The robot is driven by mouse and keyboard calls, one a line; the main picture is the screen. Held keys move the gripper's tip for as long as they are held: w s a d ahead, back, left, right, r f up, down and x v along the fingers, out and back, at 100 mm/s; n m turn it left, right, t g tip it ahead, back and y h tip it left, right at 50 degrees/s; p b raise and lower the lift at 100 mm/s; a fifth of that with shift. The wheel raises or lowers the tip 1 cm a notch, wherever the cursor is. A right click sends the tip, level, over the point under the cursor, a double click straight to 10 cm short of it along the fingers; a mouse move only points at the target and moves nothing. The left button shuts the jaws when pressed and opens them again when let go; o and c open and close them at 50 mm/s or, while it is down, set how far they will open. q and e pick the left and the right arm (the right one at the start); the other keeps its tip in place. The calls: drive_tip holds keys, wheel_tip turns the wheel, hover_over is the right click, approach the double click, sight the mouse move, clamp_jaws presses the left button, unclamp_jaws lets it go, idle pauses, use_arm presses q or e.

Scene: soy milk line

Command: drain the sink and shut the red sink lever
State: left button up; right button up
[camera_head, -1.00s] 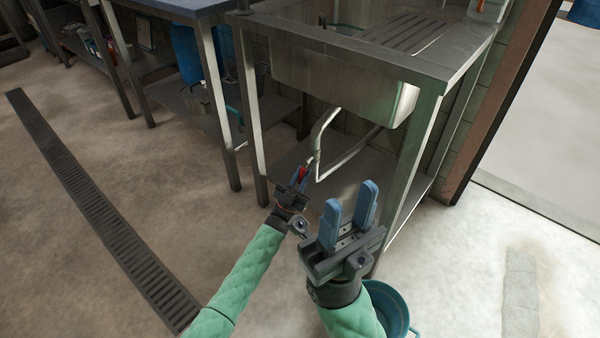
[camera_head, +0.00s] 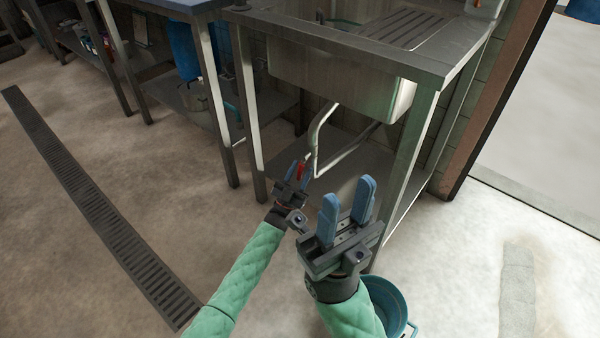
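The stainless sink (camera_head: 345,78) stands at the top centre with its grey drain pipe (camera_head: 316,135) bent below the basin. The red sink lever (camera_head: 300,169) shows low on the pipe. My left gripper (camera_head: 298,171) is at the lever. Its blue fingers look apart, with the red lever showing between them; whether they touch it is too small to tell.
A teal bucket (camera_head: 392,300) stands on the floor beneath my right arm, partly hidden. The sink frame's legs (camera_head: 409,165) and lower shelf (camera_head: 345,185) surround the pipe. A bench with pots stands at left. A floor drain (camera_head: 95,205) crosses the clear floor.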

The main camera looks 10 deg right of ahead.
use_arm(q)
drive_tip(key=p+v, duration=0.1)
drive_tip(key=v, duration=0.6)
drive_tip(key=shift+s+a+f, duration=0.2)
drive_tip(key=shift+f, duration=0.1)
